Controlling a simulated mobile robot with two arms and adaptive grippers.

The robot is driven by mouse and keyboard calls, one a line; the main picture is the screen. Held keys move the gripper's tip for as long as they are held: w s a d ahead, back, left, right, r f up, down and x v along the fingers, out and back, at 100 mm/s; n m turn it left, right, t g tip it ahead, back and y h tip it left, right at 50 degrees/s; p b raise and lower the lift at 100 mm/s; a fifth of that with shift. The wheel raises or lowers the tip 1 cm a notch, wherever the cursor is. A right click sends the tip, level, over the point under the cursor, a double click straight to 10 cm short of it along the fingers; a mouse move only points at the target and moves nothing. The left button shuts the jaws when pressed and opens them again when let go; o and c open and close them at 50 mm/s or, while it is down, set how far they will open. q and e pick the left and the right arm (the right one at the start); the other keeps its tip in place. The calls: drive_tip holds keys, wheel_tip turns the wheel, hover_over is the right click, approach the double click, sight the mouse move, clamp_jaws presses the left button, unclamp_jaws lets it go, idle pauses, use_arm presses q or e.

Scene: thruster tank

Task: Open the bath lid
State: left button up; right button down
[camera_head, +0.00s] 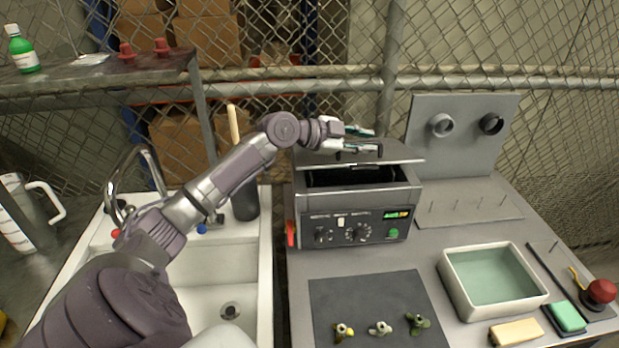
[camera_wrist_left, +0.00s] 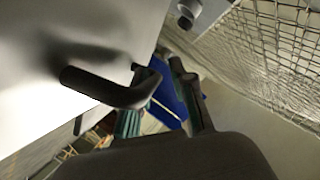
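The bath (camera_head: 352,215) is a grey metal box with knobs and a lit green display. Its lid (camera_head: 402,161) is raised at a tilt, and the dark opening shows below it. In the left wrist view the lid's black bar handle (camera_wrist_left: 104,88) crosses in front of one finger of my left gripper (camera_wrist_left: 165,100). The two fingers stand apart, with a gap between them. I cannot tell whether they touch the handle. My right gripper is in neither view.
A sink (camera_head: 225,262) with a tap is to the left. A dark mat (camera_head: 365,305) with several small propeller-like parts lies before the bath. A white tray of greenish liquid (camera_head: 452,284) and a red button (camera_head: 600,290) are to the right. Chain-link fence stands behind.

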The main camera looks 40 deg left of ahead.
use_arm(q)
drive_tip(key=f+m, duration=0.1)
drive_tip(key=f, duration=0.1)
drive_tip(key=s+f+m+t, duration=0.1)
drive_tip(key=f, duration=0.1)
drive_tip(key=s+d+f, duration=0.1)
drive_tip(key=f, duration=0.1)
drive_tip(key=shift+s+m+t+y+b, duration=0.15)
drive_tip(key=shift+m+t+y+b, duration=0.15)
drive_tip(key=shift+m+y+b, duration=0.1)
drive_tip(key=b, duration=0.5)
approach(359, 169)
drive_tip(key=a+f, duration=0.2)
drive_tip(key=a, duration=0.2)
drive_tip(key=shift+w+d+r, duration=0.1)
drive_tip(key=shift+w+d, duration=0.05)
drive_tip(key=shift+w, duration=0.35)
